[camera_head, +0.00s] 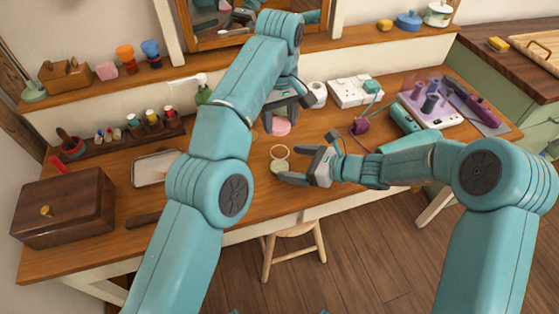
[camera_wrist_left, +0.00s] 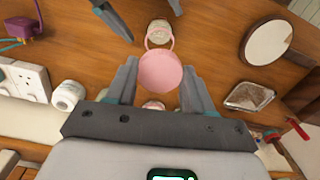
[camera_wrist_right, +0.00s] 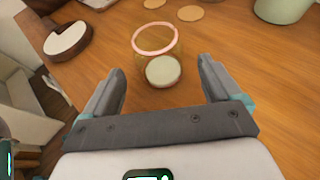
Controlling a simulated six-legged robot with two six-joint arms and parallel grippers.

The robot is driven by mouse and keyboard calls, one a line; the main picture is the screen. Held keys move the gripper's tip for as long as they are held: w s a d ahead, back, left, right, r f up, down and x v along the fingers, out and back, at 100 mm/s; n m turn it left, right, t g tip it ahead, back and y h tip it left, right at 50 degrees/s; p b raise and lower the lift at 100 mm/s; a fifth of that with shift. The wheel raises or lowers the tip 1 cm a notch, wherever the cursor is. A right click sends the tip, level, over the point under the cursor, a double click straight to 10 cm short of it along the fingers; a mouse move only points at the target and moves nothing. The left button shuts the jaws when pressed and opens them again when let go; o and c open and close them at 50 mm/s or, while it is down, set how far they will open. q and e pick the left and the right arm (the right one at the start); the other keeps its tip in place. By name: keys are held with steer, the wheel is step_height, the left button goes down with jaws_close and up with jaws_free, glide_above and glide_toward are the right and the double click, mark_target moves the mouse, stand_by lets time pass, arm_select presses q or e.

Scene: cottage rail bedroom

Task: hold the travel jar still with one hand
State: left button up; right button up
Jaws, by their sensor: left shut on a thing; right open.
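The travel jar (camera_head: 279,153) is a small clear jar with a pink rim and a pale disc showing at one end. It is over the desk and also shows in the left wrist view (camera_wrist_left: 158,33). My right gripper (camera_head: 294,164) is open; in the right wrist view its fingers are spread, with the jar (camera_wrist_right: 155,40) just beyond the gap between them. My left gripper (camera_head: 283,118) is shut on a round pink lid (camera_head: 281,128), also in the left wrist view (camera_wrist_left: 160,72), behind the jar. Contact between the right fingers and jar cannot be seen.
A metal tray (camera_head: 154,168) and wooden box (camera_head: 64,207) are at the left. A bottle rack (camera_head: 135,136) is behind. A white roll (camera_head: 318,94), socket block (camera_head: 352,91) and purple item (camera_head: 360,126) are to the right. A stool (camera_head: 292,238) stands below the front edge.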

steer(key=shift+x, duration=2.65)
steer(key=c, duration=1.5)
arm_select(q)
glide_above(280, 143)
steer(key=s, duration=0.2)
steer(key=shift+f, duration=2.45)
steer(key=shift+f, duration=0.1)
steer(key=shift+f, duration=0.8)
steer(key=shift+f, duration=0.55)
